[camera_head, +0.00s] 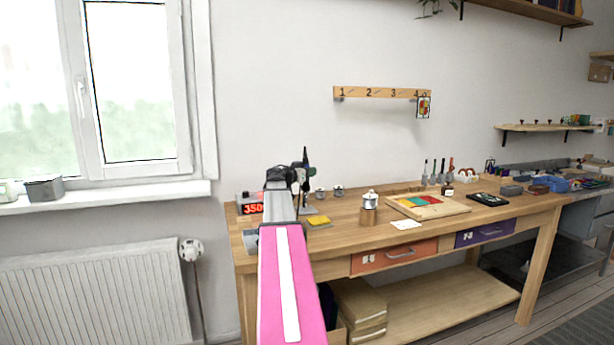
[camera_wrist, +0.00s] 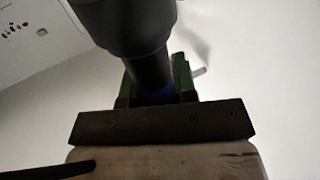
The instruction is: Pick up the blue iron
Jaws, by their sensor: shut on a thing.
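My gripper (camera_head: 300,176) is above the left end of the workbench, in front of the wall, partly hidden by my arm. In the wrist view, its green-edged fingers (camera_wrist: 155,85) are shut on the blue iron (camera_wrist: 130,25). The iron shows there as a thick dark cylinder, with a little dark blue low between the fingers. In the head view the iron (camera_head: 306,156) shows as a dark pointed tip standing up above my gripper, with small blue and green bits beside it. The rest of the iron is hidden by the fingers and arm.
A station with a red display (camera_head: 254,209) stands on the workbench (camera_head: 345,240) at the left. A yellow sponge (camera_head: 319,221), a tin (camera_head: 369,215) and a framed coloured panel (camera_head: 428,206) lie to the right. A numbered rack (camera_head: 380,92) hangs on the wall.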

